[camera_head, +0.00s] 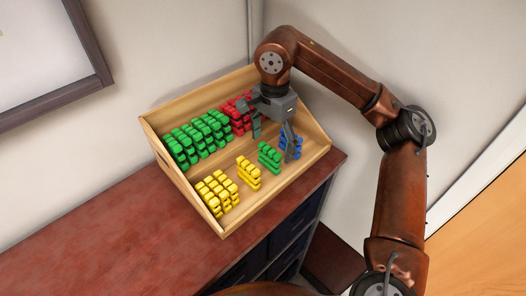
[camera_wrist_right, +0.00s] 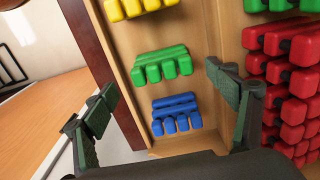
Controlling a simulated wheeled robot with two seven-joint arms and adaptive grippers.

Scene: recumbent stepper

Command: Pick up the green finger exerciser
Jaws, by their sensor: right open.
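A green finger exerciser (camera_head: 269,157) lies in the front row of the wooden tray (camera_head: 180,183), between the yellow and blue ones. It also shows in the right wrist view (camera_wrist_right: 162,66), between the spread fingers. More green exercisers (camera_head: 198,138) fill the back left of the tray. My right gripper (camera_head: 274,138) is open and empty, above the right part of the tray. One finger covers part of the blue exerciser (camera_head: 291,147) in the head view. My left gripper is not in view.
Yellow exercisers (camera_head: 248,172) lie to the left of the front green one. Red exercisers (camera_wrist_right: 290,80) stand in the back row, close to one finger in the wrist view. The tray has raised wooden walls and sits on a red-brown cabinet top (camera_head: 100,235), bare at left.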

